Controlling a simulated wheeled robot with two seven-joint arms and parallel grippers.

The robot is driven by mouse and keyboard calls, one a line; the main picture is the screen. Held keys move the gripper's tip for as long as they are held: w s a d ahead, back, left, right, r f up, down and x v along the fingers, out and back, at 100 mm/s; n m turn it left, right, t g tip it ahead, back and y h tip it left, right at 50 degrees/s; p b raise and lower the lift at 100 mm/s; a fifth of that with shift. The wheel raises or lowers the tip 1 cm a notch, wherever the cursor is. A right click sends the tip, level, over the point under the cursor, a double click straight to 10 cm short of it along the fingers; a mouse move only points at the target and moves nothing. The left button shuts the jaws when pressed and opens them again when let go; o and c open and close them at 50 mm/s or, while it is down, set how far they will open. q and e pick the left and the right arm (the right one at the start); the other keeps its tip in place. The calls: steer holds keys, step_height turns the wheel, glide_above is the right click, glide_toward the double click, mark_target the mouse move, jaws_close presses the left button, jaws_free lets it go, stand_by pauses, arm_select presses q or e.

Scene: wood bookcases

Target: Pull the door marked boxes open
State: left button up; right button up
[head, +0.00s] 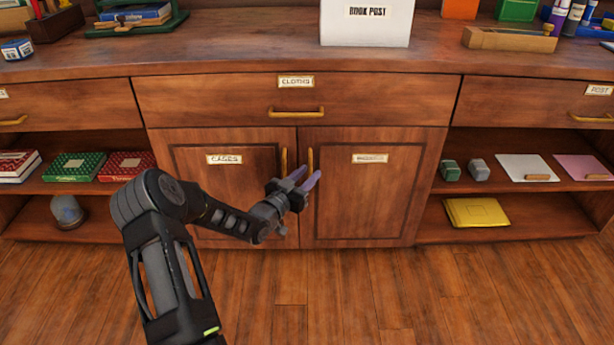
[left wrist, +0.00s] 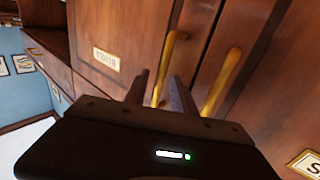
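Two closed cabinet doors stand side by side. The left door (head: 225,190) has a label reading CASES (head: 224,159). The right door (head: 370,205) has a label (head: 370,158) too small to read; its upright brass handle (head: 310,160) is by the centre seam. My left gripper (head: 305,180) is at this handle's lower end, its fingers apart. In the left wrist view, which looks turned over, one brass handle (left wrist: 168,65) shows between the fingers (left wrist: 160,92); I cannot tell whether they touch it. The other handle (left wrist: 221,80) is to the right. My right gripper is not in view.
The CLOTHS drawer (head: 370,97) above is shut. Open shelves flank the doors, with boxes (head: 75,167) at left and a yellow folder (head: 476,212) at right. A BOOK POST box (head: 366,30) stands on the counter. The floor in front is clear.

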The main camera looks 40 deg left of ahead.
arm_select(q)
jaws_close()
stand_by(1.2)
